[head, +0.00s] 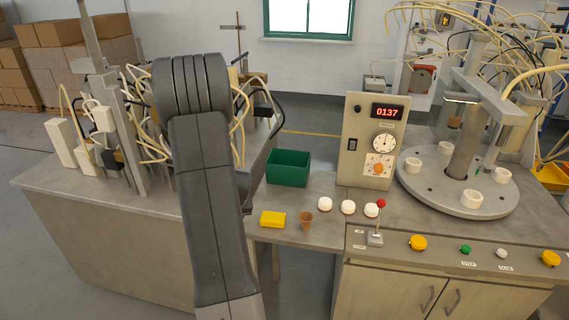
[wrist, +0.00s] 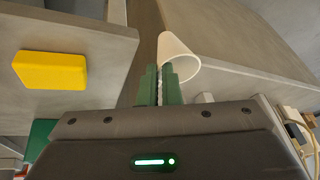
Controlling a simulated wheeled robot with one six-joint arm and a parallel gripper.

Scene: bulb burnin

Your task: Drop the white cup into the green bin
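The white cup (wrist: 178,56) is in the wrist view, tilted, at the tips of my gripper (wrist: 160,86). The two green fingers are close together, with a thin strip of white between them, and appear to pinch the cup's wall. In the head view my gripper and the cup are hidden behind my own arm. The green bin (head: 288,168) stands at the back of the low middle table, its open top showing. A green patch at the left edge of the wrist view (wrist: 40,136) may be the bin.
A yellow block (head: 272,219) and a brown cup (head: 306,222) lie near the low table's front edge. Several white round pieces (head: 348,207) sit to their right. A control box (head: 368,140) and a round turntable (head: 460,195) stand at the right. Cable-hung fixtures (head: 105,130) crowd the left bench.

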